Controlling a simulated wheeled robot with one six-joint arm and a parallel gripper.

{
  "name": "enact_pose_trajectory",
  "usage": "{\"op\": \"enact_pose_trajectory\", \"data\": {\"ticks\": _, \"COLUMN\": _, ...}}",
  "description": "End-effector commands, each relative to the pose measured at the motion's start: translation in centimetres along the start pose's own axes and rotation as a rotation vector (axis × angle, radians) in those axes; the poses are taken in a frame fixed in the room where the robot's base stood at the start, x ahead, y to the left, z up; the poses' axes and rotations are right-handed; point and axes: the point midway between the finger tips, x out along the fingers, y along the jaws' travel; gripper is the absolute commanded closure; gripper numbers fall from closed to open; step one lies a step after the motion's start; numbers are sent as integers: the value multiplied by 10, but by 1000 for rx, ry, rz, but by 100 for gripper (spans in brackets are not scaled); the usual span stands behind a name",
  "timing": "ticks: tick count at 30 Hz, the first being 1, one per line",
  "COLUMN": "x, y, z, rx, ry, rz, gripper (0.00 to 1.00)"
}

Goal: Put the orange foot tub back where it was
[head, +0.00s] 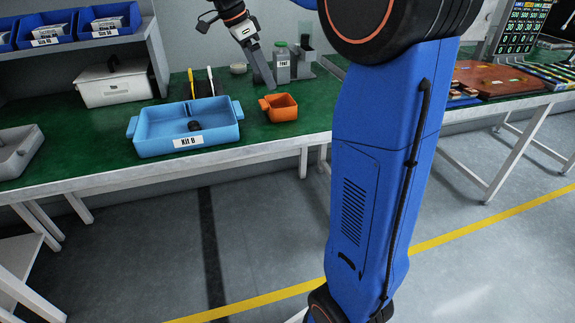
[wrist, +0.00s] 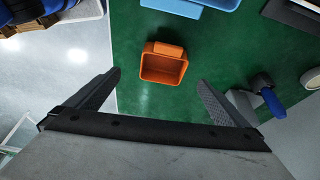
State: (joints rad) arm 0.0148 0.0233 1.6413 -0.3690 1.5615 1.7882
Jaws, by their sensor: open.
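My gripper (head: 264,76) is above the bench behind the tub, pointing down. In the wrist view my gripper (wrist: 160,77) is open and empty, its two dark fingers spread wider than the tub. The tub appears between the fingertips there but beyond them, with no contact visible.
A grey container labelled FOOT (head: 282,66) stands behind my gripper. A white lidded box (head: 113,84) is at the back left. Green surface (wrist: 130,25) is bare around the tub.

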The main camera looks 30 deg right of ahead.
Motion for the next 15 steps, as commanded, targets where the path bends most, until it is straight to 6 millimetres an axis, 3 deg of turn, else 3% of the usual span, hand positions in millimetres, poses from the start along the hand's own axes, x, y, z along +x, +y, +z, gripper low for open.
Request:
{"op": "enact_pose_trajectory", "data": {"ticks": 8, "x": 12, "y": 79, "z": 11, "rx": -384, "ry": -83, "rz": -111, "gripper": 0}}
{"op": "enact_pose_trajectory", "data": {"ticks": 15, "x": 37, "y": 151, "z": 28, "rx": -748, "ry": -123, "rz": -247, "gripper": 0}}
